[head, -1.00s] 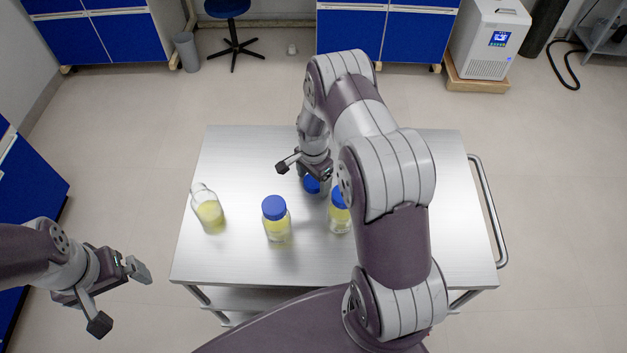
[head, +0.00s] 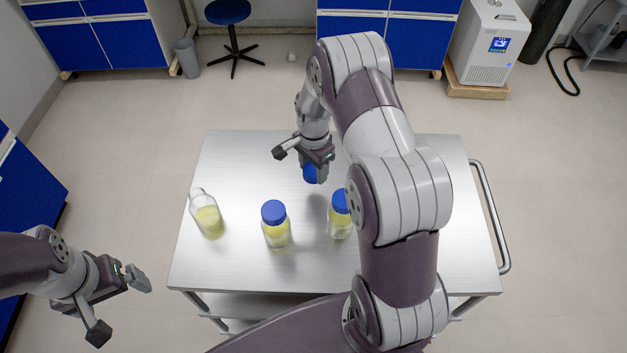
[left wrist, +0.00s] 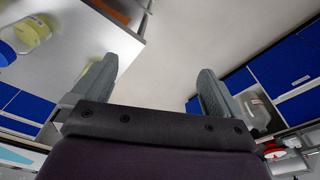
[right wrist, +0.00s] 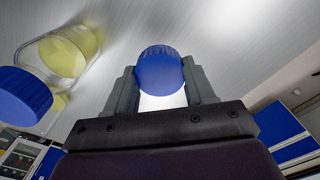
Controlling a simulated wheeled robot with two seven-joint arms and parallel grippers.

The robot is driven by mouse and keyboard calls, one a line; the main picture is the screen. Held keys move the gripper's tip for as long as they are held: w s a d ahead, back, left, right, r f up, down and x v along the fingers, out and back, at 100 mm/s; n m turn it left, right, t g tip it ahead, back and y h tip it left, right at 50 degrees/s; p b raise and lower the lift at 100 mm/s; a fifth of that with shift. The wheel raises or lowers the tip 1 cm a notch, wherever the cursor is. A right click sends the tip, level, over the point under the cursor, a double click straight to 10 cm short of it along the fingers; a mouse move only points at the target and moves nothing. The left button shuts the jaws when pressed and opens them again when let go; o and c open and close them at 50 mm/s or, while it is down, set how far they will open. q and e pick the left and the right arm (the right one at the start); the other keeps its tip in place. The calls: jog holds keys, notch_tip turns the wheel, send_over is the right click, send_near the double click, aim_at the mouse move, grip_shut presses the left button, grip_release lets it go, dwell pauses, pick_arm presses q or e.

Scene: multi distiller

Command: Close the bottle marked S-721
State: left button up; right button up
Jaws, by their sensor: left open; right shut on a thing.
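An open clear bottle (head: 208,218) with yellow liquid and no cap stands at the left of the steel table. My right gripper (head: 312,168) is shut on a blue cap (head: 309,174), which appears to be just above the table, behind the capped bottles. The right wrist view shows this cap (right wrist: 160,70) between both fingers. Two bottles with blue caps stand nearer the front, one in the middle (head: 276,232) and one to its right (head: 340,222), partly hidden by my right arm. My left gripper (head: 136,280) is open and empty, left of the table. No label is readable.
The table (head: 235,160) is otherwise bare, with free room at the back left and between the open bottle and middle bottle. A handle rail (head: 490,215) runs along its right side. A stool (head: 232,40) and cabinets stand well behind.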

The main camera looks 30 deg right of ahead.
aim_at(313, 170)
jog(key=shift+r, duration=1.55)
